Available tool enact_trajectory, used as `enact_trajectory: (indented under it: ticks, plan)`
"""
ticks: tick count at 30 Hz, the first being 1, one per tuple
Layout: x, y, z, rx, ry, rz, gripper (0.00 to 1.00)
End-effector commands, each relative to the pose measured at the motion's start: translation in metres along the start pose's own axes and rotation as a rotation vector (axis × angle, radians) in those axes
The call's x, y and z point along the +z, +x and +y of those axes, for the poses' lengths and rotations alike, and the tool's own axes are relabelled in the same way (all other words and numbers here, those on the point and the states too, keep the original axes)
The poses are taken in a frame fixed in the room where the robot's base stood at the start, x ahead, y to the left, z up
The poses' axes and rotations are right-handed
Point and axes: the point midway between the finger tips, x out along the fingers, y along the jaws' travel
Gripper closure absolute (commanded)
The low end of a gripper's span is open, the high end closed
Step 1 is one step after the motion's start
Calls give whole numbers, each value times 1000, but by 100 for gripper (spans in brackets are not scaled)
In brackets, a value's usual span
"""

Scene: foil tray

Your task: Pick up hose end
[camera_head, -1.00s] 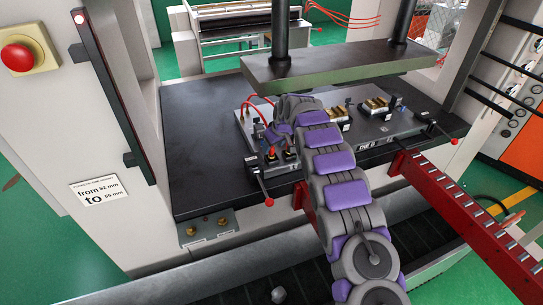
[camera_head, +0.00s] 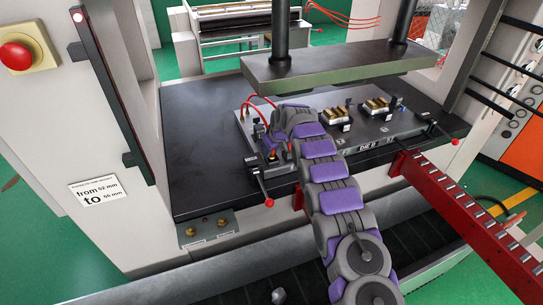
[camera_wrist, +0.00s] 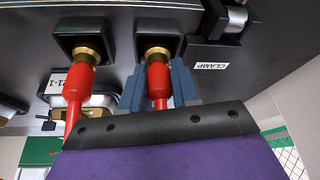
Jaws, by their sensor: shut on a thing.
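Two red hose ends with brass collars show in the wrist view, each at a black square socket. The right hose end (camera_wrist: 159,82) stands between the blue-grey fingers of my gripper (camera_wrist: 159,88), which is shut on it. Its brass collar still meets its socket (camera_wrist: 158,42). The left hose end (camera_wrist: 77,85) is at its own socket (camera_wrist: 80,38), apart from the fingers. In the head view my gripper (camera_head: 281,150) is low at the die's left front; my arm largely hides the hose ends there.
The die plate (camera_head: 368,148) lies on the black press table (camera_head: 205,150), under the raised upper platen (camera_head: 335,70). A clamp with a red-tipped lever (camera_head: 263,184) is at the front left. A red roller rail (camera_head: 460,212) juts out at the right. A CLAMP label (camera_wrist: 211,66) is near my gripper.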

Motion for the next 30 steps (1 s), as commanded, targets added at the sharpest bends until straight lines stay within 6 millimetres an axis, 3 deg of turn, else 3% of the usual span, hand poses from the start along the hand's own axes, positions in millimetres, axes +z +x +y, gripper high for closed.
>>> enact_trajectory:
  ticks: [7, 17, 30]
  plan:
    - [0, 0, 0, 0, 0, 0, 100]
    - [-1, -2, 0, 0, 0, 1, 100]
    - [-13, -35, 2, 1, 1, 1, 100]
